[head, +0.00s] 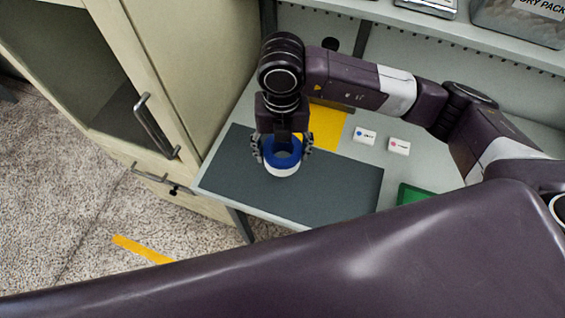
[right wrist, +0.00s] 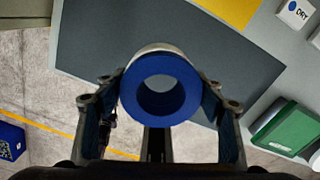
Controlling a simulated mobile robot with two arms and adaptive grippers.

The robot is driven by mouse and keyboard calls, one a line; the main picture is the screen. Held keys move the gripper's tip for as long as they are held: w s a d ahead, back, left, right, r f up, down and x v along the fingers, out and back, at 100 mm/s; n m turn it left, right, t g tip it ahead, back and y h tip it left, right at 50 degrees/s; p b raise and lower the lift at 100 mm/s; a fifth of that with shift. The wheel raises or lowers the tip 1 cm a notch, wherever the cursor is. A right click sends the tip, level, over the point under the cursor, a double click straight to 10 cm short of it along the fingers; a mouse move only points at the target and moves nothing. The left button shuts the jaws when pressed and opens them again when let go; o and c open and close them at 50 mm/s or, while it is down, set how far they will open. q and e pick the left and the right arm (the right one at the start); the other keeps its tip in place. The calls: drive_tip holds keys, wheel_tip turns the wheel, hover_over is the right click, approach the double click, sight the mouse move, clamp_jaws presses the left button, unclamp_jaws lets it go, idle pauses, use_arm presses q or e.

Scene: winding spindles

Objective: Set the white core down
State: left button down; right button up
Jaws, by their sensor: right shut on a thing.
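The core is a short hollow ring, white on its side (head: 282,172) with a blue band and a round central hole. My right gripper (head: 282,158) points down and is shut on it, one finger on each side. In the right wrist view the blue end of the core (right wrist: 178,109) faces the camera, between the fingers of the right gripper (right wrist: 160,98). My left gripper is not in view.
A yellow patch (head: 326,128) lies behind the mat. A beige cabinet (head: 190,60) stands at the left. The mat's left and right areas are bare.

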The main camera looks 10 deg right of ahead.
wheel_tip(320, 180, down, 8)
drive_tip(key=shift+r+p, duration=0.1)
drive_tip(key=shift+p, duration=0.65)
drive_tip(key=o, duration=0.7)
drive_tip(key=shift+f, duration=0.2)
drive_tip(key=o, duration=0.5)
drive_tip(key=shift+c, duration=0.2)
drive_tip(key=shift+r, duration=0.1)
